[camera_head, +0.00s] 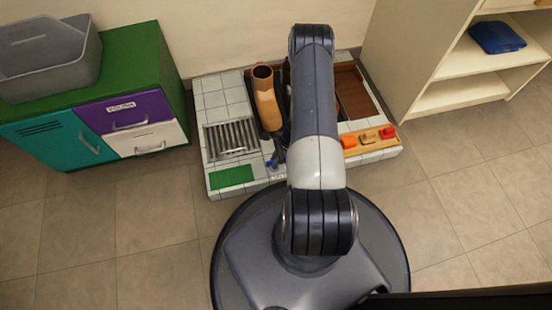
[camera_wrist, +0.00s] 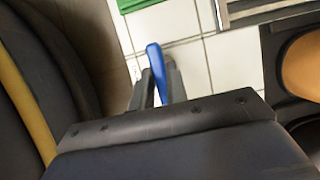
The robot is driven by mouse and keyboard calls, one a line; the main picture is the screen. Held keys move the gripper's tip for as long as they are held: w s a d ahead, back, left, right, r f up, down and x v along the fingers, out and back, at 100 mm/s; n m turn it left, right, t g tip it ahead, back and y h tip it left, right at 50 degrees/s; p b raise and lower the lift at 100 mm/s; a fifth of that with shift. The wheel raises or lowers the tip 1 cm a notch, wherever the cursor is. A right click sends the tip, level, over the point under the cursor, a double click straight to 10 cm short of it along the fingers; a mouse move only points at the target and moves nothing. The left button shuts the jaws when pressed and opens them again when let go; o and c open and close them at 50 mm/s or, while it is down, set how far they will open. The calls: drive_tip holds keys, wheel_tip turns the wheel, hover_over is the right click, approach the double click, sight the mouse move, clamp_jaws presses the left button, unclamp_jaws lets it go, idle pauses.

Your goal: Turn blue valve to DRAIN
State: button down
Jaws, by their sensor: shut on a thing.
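The blue valve handle (camera_wrist: 156,68) stands between my gripper's fingers (camera_wrist: 160,85) in the wrist view. My gripper is shut on it. In the head view the blue valve (camera_head: 273,160) is a small shape at the front of the white tiled platform (camera_head: 213,98), just left of my arm. My arm hides most of my gripper there. A partly hidden white label lies beside the handle in the wrist view. I cannot read DRAIN or tell which mark the handle points to.
On the platform are a metal grate (camera_head: 232,138), a green patch (camera_head: 232,177), an orange-brown tube (camera_head: 266,98) and small orange, tan and red blocks (camera_head: 368,137). A green cabinet (camera_head: 135,55) stands left and a cream shelf (camera_head: 425,50) right. Floor is clear at the front left.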

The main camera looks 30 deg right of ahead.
drive_tip(key=shift+n, duration=0.3)
drive_tip(key=n+g+b, duration=0.1)
drive_tip(key=n, duration=0.1)
drive_tip(key=n+g+b, duration=0.1)
drive_tip(key=n, duration=0.1)
drive_tip(key=shift+w+f+n, duration=0.1)
drive_tip(key=shift+w+n, duration=0.1)
drive_tip(key=shift+n, duration=0.1)
drive_tip(key=n+b, duration=0.1)
drive_tip(key=n, duration=0.1)
drive_tip(key=n+g+b, duration=0.1)
drive_tip(key=n, duration=0.1)
drive_tip(key=shift+w+n+g+h, duration=0.1)
drive_tip(key=shift+n+g+h, duration=0.2)
drive_tip(key=n+g+h+b, duration=0.1)
drive_tip(key=n, duration=0.3)
drive_tip(key=shift+a, duration=0.1)
drive_tip(key=shift+n+g+h, duration=0.5)
drive_tip(key=shift+n+h, duration=0.1)
drive_tip(key=shift+n, duration=1.6)
drive_tip(key=c, duration=1.4)
unclamp_jaws()
drive_tip(key=shift+a, duration=0.1)
drive_tip(key=shift+w, duration=0.1)
